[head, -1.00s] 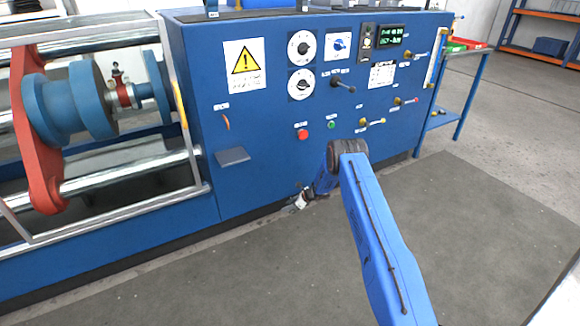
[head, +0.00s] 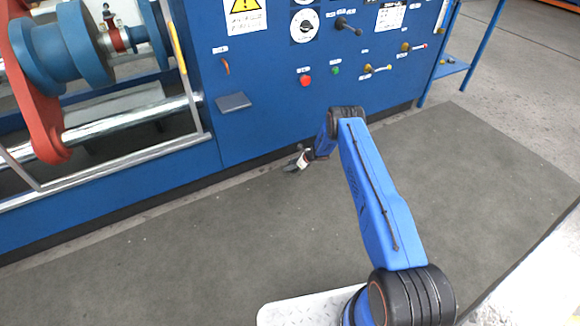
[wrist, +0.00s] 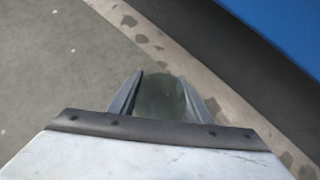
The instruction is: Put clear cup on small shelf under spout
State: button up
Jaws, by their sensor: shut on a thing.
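The small shelf (head: 234,102) is a flat grey plate on the blue machine front, empty. A curved orange-brown spout (head: 226,67) sits above it. My gripper (head: 293,165) is in front of the machine, lower in the picture and to the right of the shelf, apart from it. In the wrist view my gripper (wrist: 162,84) has its two fingers on either side of the clear cup (wrist: 168,100), which looks like a greenish see-through shape. The cup's lower part is hidden by the gripper body. In the head view the cup is too small to make out.
The machine front carries a red button (head: 305,81), a green button (head: 335,71) and several levers. A metal frame with rods (head: 130,117) stands left of the shelf. The grey floor mat (head: 190,245) before the machine is clear.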

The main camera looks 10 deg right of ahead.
jog(key=shift+f, duration=0.15)
jog(key=o, duration=1.1)
jog(key=shift+c, duration=0.2)
